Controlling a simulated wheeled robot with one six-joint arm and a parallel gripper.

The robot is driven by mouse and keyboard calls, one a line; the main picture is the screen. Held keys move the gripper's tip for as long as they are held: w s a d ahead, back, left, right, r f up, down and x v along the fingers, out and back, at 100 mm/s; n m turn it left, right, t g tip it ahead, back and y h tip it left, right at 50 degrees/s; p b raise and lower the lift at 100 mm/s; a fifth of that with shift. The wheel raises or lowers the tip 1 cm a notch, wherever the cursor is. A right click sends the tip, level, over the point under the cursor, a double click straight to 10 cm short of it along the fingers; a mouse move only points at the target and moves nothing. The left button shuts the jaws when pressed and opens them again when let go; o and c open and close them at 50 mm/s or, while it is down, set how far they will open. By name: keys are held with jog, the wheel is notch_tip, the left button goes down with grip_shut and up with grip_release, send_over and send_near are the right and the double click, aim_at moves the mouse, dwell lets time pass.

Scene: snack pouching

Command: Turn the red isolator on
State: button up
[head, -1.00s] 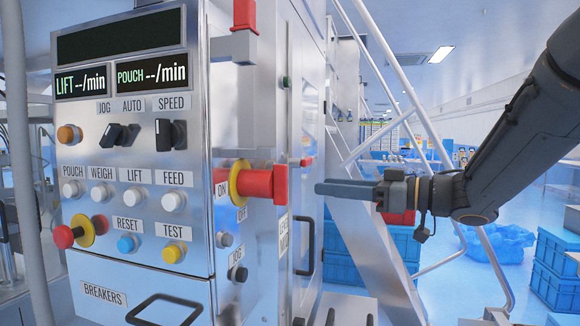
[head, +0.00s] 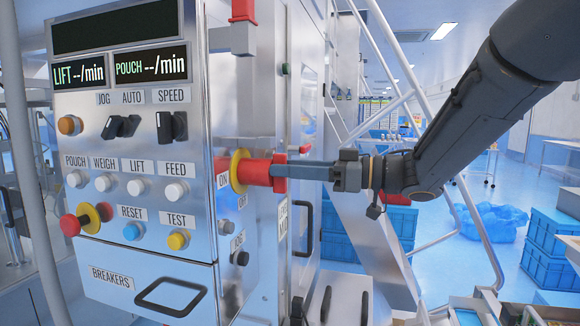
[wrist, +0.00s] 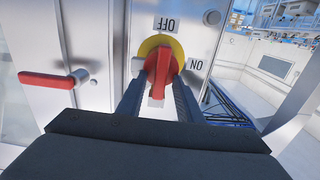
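The red isolator (head: 256,172) is a red rotary handle on a yellow disc, on the side face of the metal control cabinet. In the wrist view the isolator (wrist: 163,62) is seen with its labels upside down. Its handle stands nearly upright there, towards the OFF label (wrist: 166,23), with the ON label (wrist: 195,65) to the right. My gripper (head: 281,171) is at the handle from the right. In the wrist view my gripper (wrist: 159,80) has one finger on each side of the handle, open, with a gap visible on the left.
A red lever (wrist: 47,80) sits left of the isolator in the wrist view. A red-and-yellow knob (head: 87,219) and several buttons are on the cabinet front. A metal stair rail (head: 395,60) stands behind my arm. Blue crates (head: 560,255) stand at the right.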

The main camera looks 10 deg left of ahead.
jog(key=shift+c, duration=0.2)
grip_shut()
jog(key=shift+f+n+b, duration=0.1)
jog(key=shift+n+b, duration=0.2)
jog(key=shift+b, duration=0.05)
jog(key=n+b, duration=0.5)
jog(key=b, duration=0.2)
jog(key=f+n+b, duration=0.1)
jog(key=n+b, duration=0.5)
jog(key=s+n+b, duration=0.1)
jog(key=n+b, duration=0.5)
jog(key=b, duration=0.1)
jog(key=shift+s+f+b, duration=0.1)
jog(key=shift+f+b, duration=0.05)
jog(key=shift+b, duration=0.15)
jog(key=shift+n, duration=0.3)
